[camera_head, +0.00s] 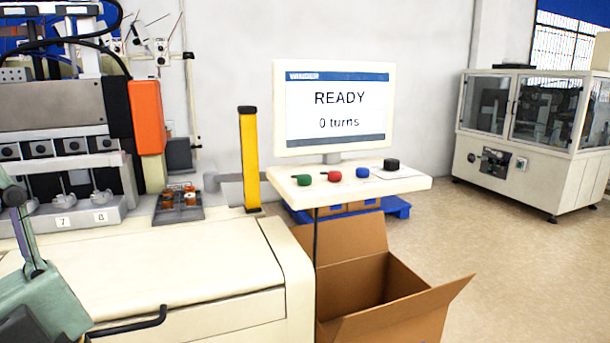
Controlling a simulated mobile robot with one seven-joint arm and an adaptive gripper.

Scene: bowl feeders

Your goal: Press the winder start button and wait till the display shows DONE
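The winder display (334,108) shows READY and "0 turns" on a white screen with a blue bar at top and bottom. It stands above a cream control shelf (350,192). On the shelf are a green button (304,181), a red button (334,176), a blue button (362,173) and a black knob (391,164). No readable label tells which one is start. My gripper is not clearly in view. A green and dark grey arm part, which I take as mine, shows at the lower left, well apart from the buttons.
An open cardboard box (365,302) stands below the shelf. A yellow post (249,160) rises left of the display. The cream winder bench (160,270) fills the lower left. A glazed machine (520,140) stands at the right, with clear floor (500,260) before it.

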